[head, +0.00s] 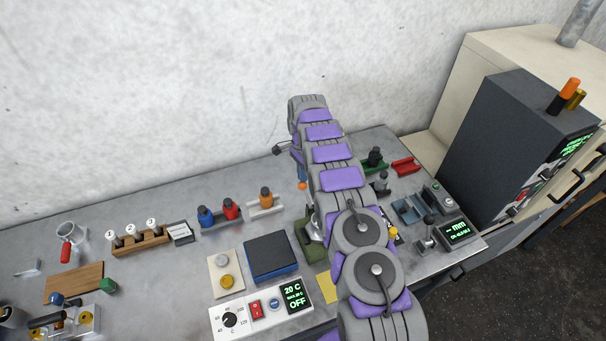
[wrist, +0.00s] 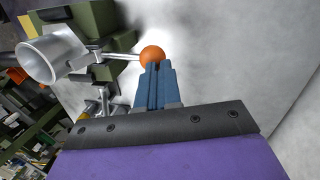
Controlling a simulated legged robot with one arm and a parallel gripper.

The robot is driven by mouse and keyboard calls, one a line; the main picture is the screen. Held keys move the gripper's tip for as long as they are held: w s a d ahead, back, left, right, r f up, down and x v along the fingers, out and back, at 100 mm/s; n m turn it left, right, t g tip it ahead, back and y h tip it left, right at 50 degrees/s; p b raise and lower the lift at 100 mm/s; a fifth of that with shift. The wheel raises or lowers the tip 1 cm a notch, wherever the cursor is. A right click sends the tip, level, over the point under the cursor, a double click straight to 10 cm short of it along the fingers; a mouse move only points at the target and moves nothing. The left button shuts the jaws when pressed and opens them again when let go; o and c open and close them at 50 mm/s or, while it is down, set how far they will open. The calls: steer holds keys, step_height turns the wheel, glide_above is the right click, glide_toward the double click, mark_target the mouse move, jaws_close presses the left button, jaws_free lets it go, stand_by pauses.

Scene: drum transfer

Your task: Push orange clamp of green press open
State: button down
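The green press (wrist: 95,25) fills the upper left of the wrist view. A metal lever runs from it to the orange clamp knob (wrist: 152,55). My gripper (wrist: 154,70) has its blue fingers together, with their tips right at the knob; I cannot tell whether they touch it. Nothing shows between the fingers. In the head view the green press (head: 311,246) is partly hidden behind my arm, and the orange knob (head: 302,185) shows just left of the arm. The blue fingers are mostly hidden there.
Coloured bottles (head: 230,209) stand farther left. A grey scale (head: 455,231) and a dark cabinet (head: 510,140) are to the right. The wall is close behind.

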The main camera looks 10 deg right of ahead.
steer(key=shift+s+f, duration=0.25)
steer(key=shift+f, duration=0.15)
steer(key=v, duration=0.8)
steer(key=shift+w, duration=0.25)
steer(key=shift+r, duration=0.1)
stand_by(0.4)
